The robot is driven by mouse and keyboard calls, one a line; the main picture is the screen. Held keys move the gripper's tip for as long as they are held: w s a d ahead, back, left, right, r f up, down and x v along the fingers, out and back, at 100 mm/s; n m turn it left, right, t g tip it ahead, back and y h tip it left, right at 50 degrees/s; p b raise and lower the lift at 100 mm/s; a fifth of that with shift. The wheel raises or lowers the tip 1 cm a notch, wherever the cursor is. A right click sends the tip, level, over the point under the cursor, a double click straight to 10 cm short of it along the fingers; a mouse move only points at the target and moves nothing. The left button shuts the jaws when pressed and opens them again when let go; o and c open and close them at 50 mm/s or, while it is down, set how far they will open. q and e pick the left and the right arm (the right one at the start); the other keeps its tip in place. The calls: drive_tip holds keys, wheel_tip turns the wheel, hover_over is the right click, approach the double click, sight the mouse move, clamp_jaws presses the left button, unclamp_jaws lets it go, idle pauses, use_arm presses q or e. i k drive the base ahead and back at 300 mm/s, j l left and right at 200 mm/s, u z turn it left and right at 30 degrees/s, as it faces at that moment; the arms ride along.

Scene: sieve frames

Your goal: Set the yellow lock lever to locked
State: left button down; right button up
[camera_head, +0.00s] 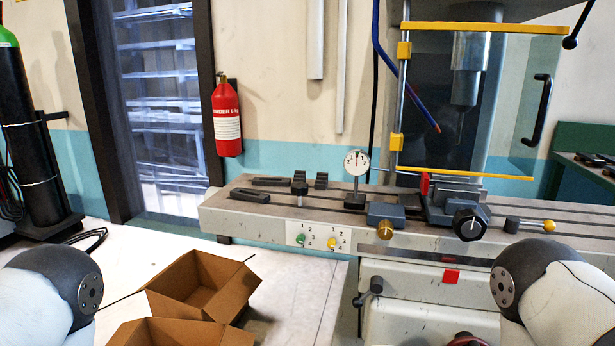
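A short lever with a yellow ball knob (549,226) sits on the front edge of the milling machine table (270,215), at the right. Its rod runs left from the knob to a dark pivot block (512,224) and lies roughly level. I cannot read any locked or unlocked marking beside it. Neither gripper is in view. Only rounded parts of my arms show in the lower left and lower right corners; the right one is just below the yellow knob in the picture.
Left of the lever are a black dial knob (469,223), a vise (450,200), a brass knob (385,230) and a dial gauge (356,163). A yellow-framed clear guard (520,110) stands above. Open cardboard boxes (200,285) are at lower left. A red handle (467,341) shows at the bottom.

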sight(512, 223)
drive_tip(key=z, duration=1.35)
